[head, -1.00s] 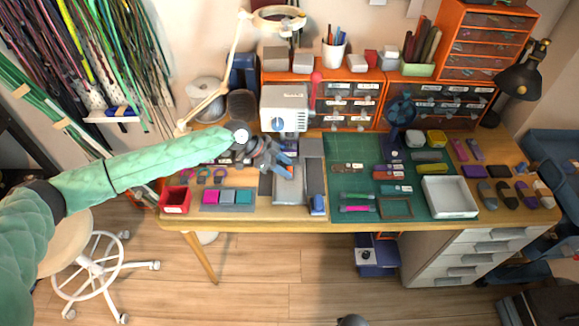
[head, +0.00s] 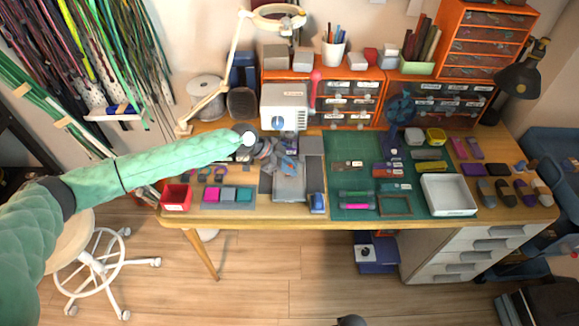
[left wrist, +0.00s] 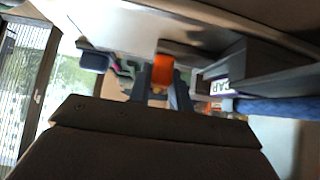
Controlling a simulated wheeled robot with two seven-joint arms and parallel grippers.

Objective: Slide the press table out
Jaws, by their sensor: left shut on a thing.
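The white press (head: 285,110) stands at the back left of the workbench, with a dial on its front. The grey press table (head: 290,188) is a flat plate below and in front of it, reaching toward the bench's front edge. My left gripper (head: 284,158) is just in front of the press, over the back part of the plate. In the left wrist view, its fingers (left wrist: 163,88) are shut on an orange piece (left wrist: 163,70). How that piece joins the press table is hidden. My right gripper is not in view.
A red bin (head: 176,198) and a tray of coloured blocks (head: 228,206) lie to the left. A blue-handled tool (head: 317,203) lies close right of the plate. The green mat (head: 350,180) holds several small parts and a white tray (head: 448,212). A lamp arm (head: 232,60) rises behind.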

